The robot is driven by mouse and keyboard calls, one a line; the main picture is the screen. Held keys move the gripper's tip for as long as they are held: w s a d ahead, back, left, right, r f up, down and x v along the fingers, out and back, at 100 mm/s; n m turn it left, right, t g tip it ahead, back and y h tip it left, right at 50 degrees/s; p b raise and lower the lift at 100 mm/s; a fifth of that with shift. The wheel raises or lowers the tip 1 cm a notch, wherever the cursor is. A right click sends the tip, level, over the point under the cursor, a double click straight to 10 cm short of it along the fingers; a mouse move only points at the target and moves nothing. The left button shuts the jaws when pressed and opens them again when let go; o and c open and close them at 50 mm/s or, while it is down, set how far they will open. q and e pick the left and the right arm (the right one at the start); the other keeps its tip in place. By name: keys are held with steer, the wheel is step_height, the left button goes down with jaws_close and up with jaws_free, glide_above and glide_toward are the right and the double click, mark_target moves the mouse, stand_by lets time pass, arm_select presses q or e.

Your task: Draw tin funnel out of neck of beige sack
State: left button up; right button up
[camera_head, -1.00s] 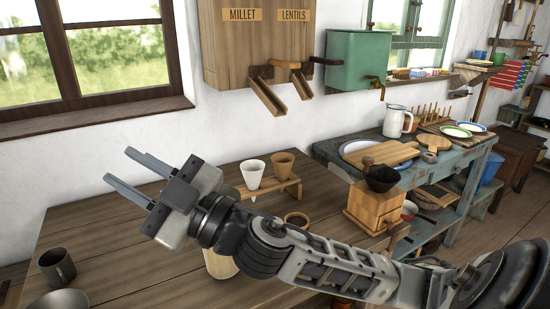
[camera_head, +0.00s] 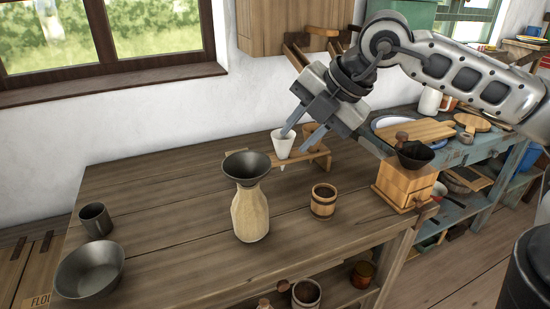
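The dark tin funnel (camera_head: 247,166) sits in the neck of the beige sack (camera_head: 249,213), its wide cone upward and its spout hidden inside. The sack stands upright on the wooden table. My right gripper (camera_head: 298,140) is open, its two fingers pointing down and left. It is up and to the right of the funnel, in front of the white cone on the wooden rack, with nothing between its fingers. My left gripper is not in view.
A wooden rack (camera_head: 316,160) with a white cone (camera_head: 282,144) and a brown cone stands behind. A small wooden tub (camera_head: 323,200) is right of the sack. A metal cup (camera_head: 96,220) and metal bowl (camera_head: 90,268) are at left. A grinder (camera_head: 403,184) stands at the right.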

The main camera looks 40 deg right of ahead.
mark_target(267, 169)
steer(key=p+x, duration=0.1)
steer(key=x, duration=1.2)
steer(key=shift+w+a+f, duration=0.1)
steer(key=shift+a+f, duration=0.1)
jaws_close()
